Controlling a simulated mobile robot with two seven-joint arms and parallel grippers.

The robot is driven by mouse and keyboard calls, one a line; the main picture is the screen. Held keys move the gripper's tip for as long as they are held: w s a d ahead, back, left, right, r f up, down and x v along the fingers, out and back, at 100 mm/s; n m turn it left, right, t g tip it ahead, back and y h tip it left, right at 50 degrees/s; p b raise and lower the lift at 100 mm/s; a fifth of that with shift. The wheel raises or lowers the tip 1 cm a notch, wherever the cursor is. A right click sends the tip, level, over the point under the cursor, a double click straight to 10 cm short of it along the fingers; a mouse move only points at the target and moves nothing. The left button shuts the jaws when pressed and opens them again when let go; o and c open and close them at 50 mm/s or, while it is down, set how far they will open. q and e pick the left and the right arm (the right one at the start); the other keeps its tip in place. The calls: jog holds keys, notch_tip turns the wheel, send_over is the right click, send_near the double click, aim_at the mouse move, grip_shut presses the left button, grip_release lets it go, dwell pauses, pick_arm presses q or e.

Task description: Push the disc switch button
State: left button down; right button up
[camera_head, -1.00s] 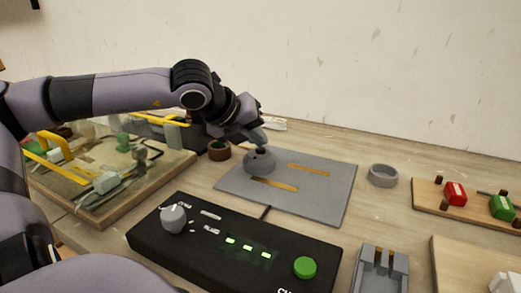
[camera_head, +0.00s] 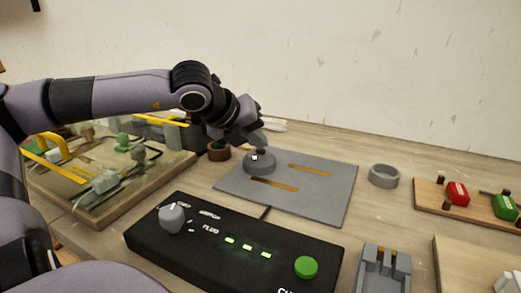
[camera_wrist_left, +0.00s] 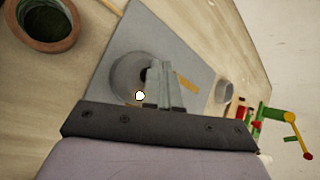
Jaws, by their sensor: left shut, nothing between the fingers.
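The disc switch (camera_head: 260,166) is a round grey dome on a flat grey plate (camera_head: 325,195). A small bright white spot shows on its near side, and the disc also shows in the left wrist view (camera_wrist_left: 125,75). My left gripper (camera_head: 261,148) is shut and empty, its fingertips pointing down at the top of the disc. In the left wrist view, the closed fingers (camera_wrist_left: 158,75) reach over the disc and hide part of it. The dark button on top is mostly covered by the fingertips; I cannot tell how far it is pressed. My right gripper is not in view.
A brown-rimmed cup (camera_head: 219,152) stands close left of the disc. A black control box (camera_head: 200,252) with a grey knob and green button lies in front. A grey ring (camera_head: 383,176) sits to the right. A wooden board (camera_head: 120,205) with yellow parts is at left.

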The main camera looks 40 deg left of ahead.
aim_at(257, 152)
pick_arm(q)
jog(key=shift+r, duration=0.75)
jog(key=shift+r, duration=0.1)
jog(key=shift+r+p, duration=1.4)
jog(key=shift+r, duration=1.05)
jog(key=shift+f, duration=0.1)
